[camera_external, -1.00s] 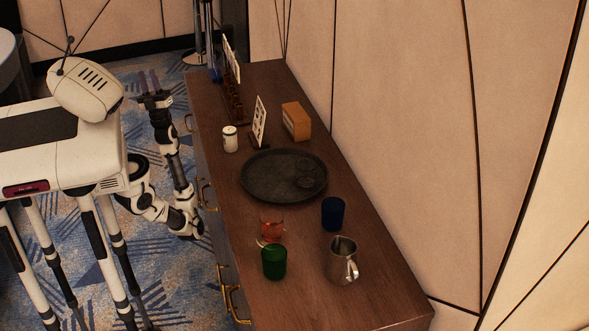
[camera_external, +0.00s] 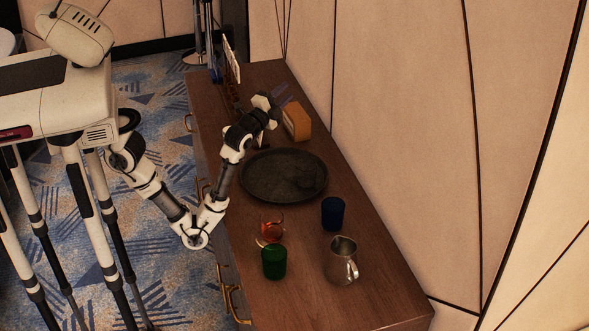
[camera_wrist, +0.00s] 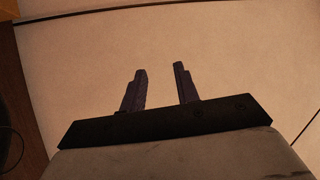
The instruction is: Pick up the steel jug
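The steel jug (camera_external: 341,262) stands upright at the near end of the wooden cabinet, its handle toward the lower right. My gripper (camera_external: 283,97) is over the far part of the cabinet, close to the orange-brown box in the picture and well away from the jug. In the wrist view my gripper (camera_wrist: 160,88) has its two fingers apart with nothing between them.
A green cup (camera_external: 274,261), an amber glass (camera_external: 272,230) and a blue cup (camera_external: 333,213) stand near the jug. A dark round tray (camera_external: 262,190) lies mid-cabinet. The orange-brown box (camera_external: 296,121) stands behind it. A panelled wall (camera_external: 410,120) runs along the right side.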

